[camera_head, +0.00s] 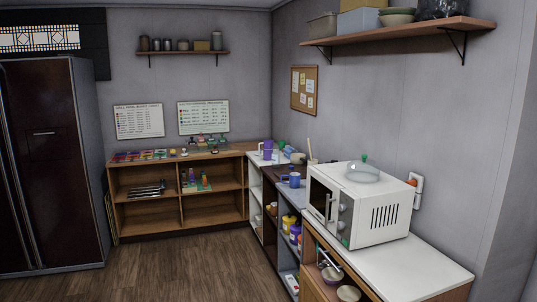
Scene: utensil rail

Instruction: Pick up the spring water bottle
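I cannot make out a spring water bottle for certain at this distance. Small upright coloured items (204,179) stand in the right compartment of the low wooden shelf, too small to identify. A purple upright item (267,150) stands on the white counter near the corner; I cannot tell what it is. Neither of my grippers shows in this view.
A wooden shelf unit (180,226) stands along the back wall. A microwave (374,220) with a glass lid (363,174) on top sits on the right counter (440,277). A dark fridge (45,160) stands at left. The wooden floor (170,270) between is clear.

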